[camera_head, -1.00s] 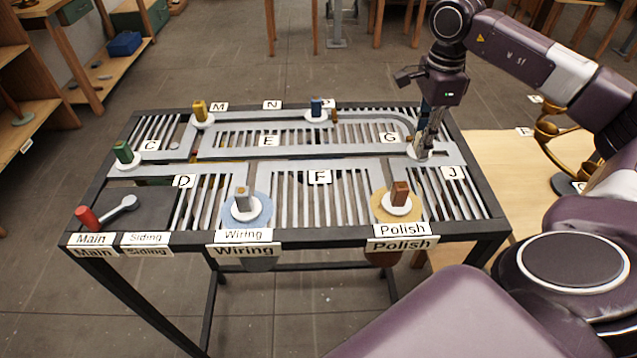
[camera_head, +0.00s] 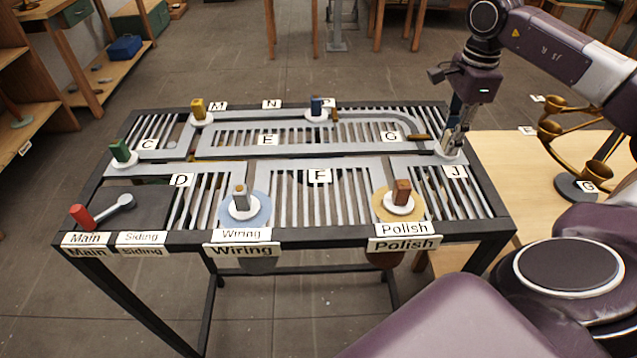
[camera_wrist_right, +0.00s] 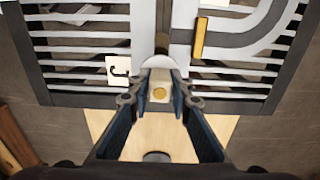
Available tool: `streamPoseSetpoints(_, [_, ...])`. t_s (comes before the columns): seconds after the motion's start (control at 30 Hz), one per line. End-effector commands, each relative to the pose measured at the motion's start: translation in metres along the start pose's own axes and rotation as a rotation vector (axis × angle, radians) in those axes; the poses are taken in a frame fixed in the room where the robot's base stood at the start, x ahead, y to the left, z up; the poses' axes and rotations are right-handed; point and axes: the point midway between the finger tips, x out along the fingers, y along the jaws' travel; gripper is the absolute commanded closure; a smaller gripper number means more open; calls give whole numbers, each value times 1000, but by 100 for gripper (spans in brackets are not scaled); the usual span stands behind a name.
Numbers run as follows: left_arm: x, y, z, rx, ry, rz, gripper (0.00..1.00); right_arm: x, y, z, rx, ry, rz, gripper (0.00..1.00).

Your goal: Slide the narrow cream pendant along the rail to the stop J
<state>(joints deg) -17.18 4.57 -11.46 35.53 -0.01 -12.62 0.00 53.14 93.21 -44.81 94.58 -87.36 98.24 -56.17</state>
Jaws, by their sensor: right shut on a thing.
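My right gripper (camera_head: 455,138) is shut on a cream block-shaped handle (camera_wrist_right: 160,94) with a yellow round spot on top. The handle stands on a white disc, which shows at the rail's right end in the head view (camera_head: 449,156). The stop J label (camera_head: 455,172) lies just in front of that end; it also shows left of the fingers in the right wrist view (camera_wrist_right: 119,71). The grey rail (camera_head: 330,151) runs left from there through the slatted table. Any shade hanging below this handle is hidden. My left gripper is out of view.
Other handles stand on discs: green (camera_head: 120,151), yellow (camera_head: 197,108), blue (camera_head: 316,106), grey (camera_head: 240,197) and brown (camera_head: 402,191). A brass bar (camera_wrist_right: 200,38) lies near the G track. A red lever (camera_head: 82,216) is at front left.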

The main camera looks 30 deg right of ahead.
Motion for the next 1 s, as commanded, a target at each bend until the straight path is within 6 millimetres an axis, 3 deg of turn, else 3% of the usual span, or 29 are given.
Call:
streamPoseSetpoints(0.03, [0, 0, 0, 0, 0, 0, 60, 0, 0, 0, 1, 1, 0, 80])
streamPoseSetpoints(0.2, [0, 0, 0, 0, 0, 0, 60, 0, 0, 0, 1, 0, -1, 62])
streamPoseSetpoints(0.57, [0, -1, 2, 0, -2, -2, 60, -4, -1, 1, 0, -1, -1, 61])
streamPoseSetpoints(0.83, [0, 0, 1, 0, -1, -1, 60, -50, -1, 2, 0, -5, -4, 61])
streamPoseSetpoints(1.0, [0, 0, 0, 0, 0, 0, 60, -65, -1, 1, 0, -3, -4, 61])
